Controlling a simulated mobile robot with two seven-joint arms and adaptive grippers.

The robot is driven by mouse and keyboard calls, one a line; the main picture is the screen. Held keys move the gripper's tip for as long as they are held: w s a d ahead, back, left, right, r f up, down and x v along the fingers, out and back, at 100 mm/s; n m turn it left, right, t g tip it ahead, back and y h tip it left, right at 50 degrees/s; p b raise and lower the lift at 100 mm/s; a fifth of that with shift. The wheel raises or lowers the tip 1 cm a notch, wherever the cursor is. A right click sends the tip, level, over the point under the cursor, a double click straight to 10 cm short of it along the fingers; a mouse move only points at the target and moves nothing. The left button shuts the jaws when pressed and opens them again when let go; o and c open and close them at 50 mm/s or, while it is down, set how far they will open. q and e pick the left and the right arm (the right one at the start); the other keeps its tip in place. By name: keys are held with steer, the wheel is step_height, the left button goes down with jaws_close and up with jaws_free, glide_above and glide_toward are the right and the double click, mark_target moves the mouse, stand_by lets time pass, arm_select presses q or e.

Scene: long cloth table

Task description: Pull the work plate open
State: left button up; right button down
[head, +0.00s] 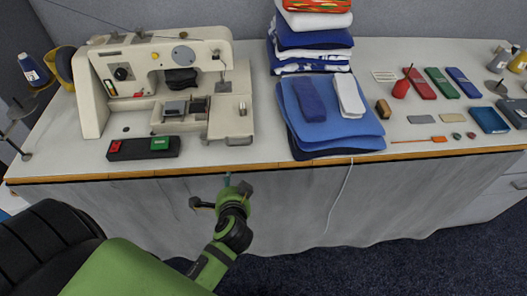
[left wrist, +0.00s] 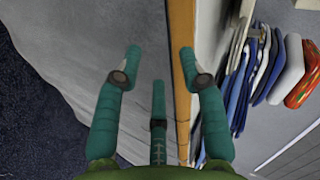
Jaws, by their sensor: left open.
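A cream sewing machine (head: 160,75) stands on the left part of the table. Its work plate (head: 230,117) is the light flat part at the machine's lower right, with a small grey handle (head: 239,141) on its front edge. My left gripper (head: 221,193) is in front of the table's front edge, below and apart from the handle. Its teal fingers are spread, with nothing between them; the open fingers also show in the left wrist view (left wrist: 160,65), beside the wooden table edge (left wrist: 184,70). The plate does not show in the left wrist view. My right gripper is not in view.
A black control box (head: 143,148) with red and green buttons lies in front of the machine. A stack of folded cloth (head: 330,120) sits right of the plate. A white cord (head: 340,195) hangs over the front edge. Small sewing items lie farther right.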

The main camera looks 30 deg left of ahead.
mark_target(242, 144)
arm_select(q)
steer(key=w+r+m+t, duration=0.1)
steer(key=w+r+m, duration=0.1)
steer(key=w+r+m+t+y, duration=0.1)
steer(key=w+r+t, duration=0.1)
steer(key=r, duration=0.1)
steer(key=shift+w+d+r+m, duration=0.15)
steer(key=shift+w+m, duration=0.1)
steer(key=shift+m, duration=0.15)
steer(key=shift+w+d+r+m, duration=0.15)
steer(key=shift+w+r+m, duration=0.05)
steer(key=shift+m, duration=0.1)
steer(key=shift+w+r+t, duration=0.1)
steer(key=shift+w+t, duration=0.2)
steer(key=shift+p+x, duration=0.4)
steer(key=shift+x, duration=2.8)
steer(key=shift+s, duration=0.1)
jaws_close()
